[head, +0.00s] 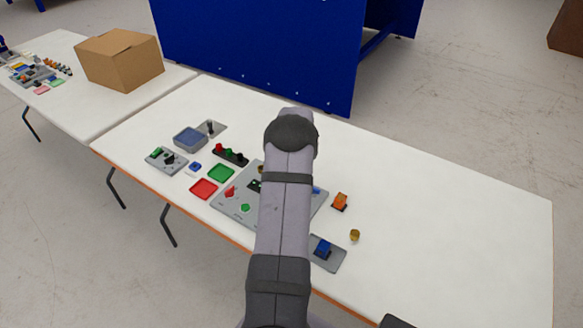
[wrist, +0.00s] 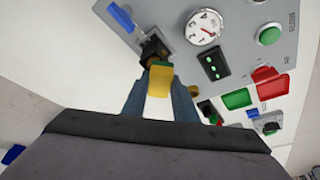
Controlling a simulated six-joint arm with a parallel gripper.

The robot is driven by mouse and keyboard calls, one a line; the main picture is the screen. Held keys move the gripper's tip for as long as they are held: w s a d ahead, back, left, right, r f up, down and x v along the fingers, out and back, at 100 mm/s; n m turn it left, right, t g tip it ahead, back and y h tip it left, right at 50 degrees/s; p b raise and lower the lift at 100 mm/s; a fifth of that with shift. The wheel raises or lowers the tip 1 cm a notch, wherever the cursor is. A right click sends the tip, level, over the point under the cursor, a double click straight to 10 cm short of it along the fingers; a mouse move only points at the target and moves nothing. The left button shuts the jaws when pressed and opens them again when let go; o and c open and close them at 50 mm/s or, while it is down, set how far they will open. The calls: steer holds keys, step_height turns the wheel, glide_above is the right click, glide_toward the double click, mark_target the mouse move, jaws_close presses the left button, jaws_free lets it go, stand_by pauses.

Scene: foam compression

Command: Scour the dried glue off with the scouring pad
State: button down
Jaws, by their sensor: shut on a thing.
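In the wrist view my gripper (wrist: 160,88) is shut on a small yellow block with a green layer, which looks like the scouring pad (wrist: 159,84). The pad sits between the two blue-grey fingers. Just beyond it, at the edge of the grey panel (wrist: 176,14), is a dark, brownish block-like thing (wrist: 154,50); I cannot tell whether the pad touches it. I cannot make out the dried glue for certain. In the head view my arm hides the gripper, the pad and the middle of the grey panel (head: 240,210).
The panel carries a dial gauge (wrist: 204,27), a green button (wrist: 268,34) and a blue slider (wrist: 120,17). An orange block (head: 340,202), a brass cylinder (head: 355,236) and a blue block (head: 322,246) stand right of my arm. The table's right end is clear.

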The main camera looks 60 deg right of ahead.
steer(key=shift+s+r+b, duration=0.1)
steer(key=shift+s+b, duration=0.65)
steer(key=shift+s, duration=1.3)
steer(key=shift+b, duration=0.3)
steer(key=shift+w+f+p, duration=0.2)
steer(key=shift+w+p, duration=0.2)
steer(key=shift+w, duration=1.65)
steer(key=shift+r, duration=0.15)
steer(key=shift+r+p, duration=1.75)
steer(key=shift+r, duration=1.2)
steer(key=shift+r+p, duration=0.8)
steer(key=shift+r, duration=0.7)
